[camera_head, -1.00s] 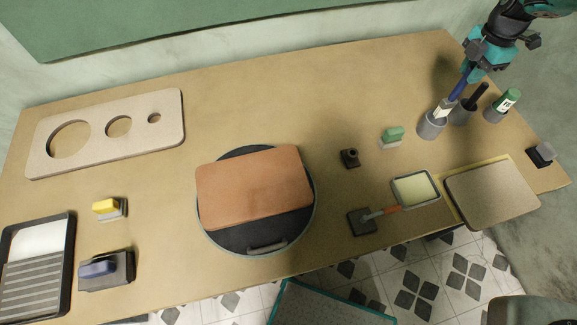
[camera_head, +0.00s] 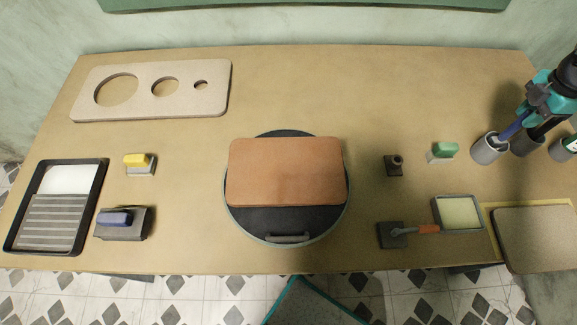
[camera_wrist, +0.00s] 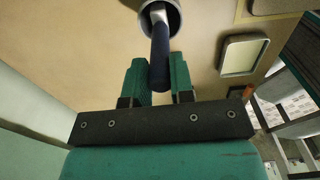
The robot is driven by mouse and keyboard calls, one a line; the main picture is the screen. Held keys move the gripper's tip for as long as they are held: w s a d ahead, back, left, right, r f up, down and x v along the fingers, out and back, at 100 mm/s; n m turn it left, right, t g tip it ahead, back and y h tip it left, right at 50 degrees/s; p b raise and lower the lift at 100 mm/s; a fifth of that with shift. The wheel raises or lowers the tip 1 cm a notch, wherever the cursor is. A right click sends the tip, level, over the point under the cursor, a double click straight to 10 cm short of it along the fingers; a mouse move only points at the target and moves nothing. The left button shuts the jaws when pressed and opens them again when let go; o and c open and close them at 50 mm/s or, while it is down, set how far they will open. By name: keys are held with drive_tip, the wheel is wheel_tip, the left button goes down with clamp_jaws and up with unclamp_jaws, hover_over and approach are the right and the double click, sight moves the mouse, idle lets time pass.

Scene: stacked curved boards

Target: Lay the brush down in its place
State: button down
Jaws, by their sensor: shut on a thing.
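The brush (camera_head: 515,127) has a dark blue handle and a pale metal collar. It slants down to the left, and its lower end is at the mouth of a grey cup (camera_head: 490,151) at the right of the table. In the wrist view the brush handle (camera_wrist: 160,62) runs between my fingers, and its collar enters the cup (camera_wrist: 172,12). The bristles are hidden. My gripper (camera_head: 532,114) is shut on the handle, above and to the right of the cup; its teal fingers (camera_wrist: 160,88) also show in the wrist view.
Two more cups stand close right: one with a black handle (camera_head: 545,130), one with a green-topped item (camera_head: 570,144). A green-topped block (camera_head: 444,150), a yellow sponge tray (camera_head: 459,212) and an orange-handled tool (camera_head: 427,229) lie nearby. The back middle of the table is clear.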

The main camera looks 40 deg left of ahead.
drive_tip(key=shift+f+b, duration=0.4)
drive_tip(key=shift+f, duration=0.15)
drive_tip(key=c, duration=0.9)
unclamp_jaws()
wheel_tip(320, 180, up, 18)
drive_tip(key=b, duration=0.4)
drive_tip(key=shift+f, duration=0.25)
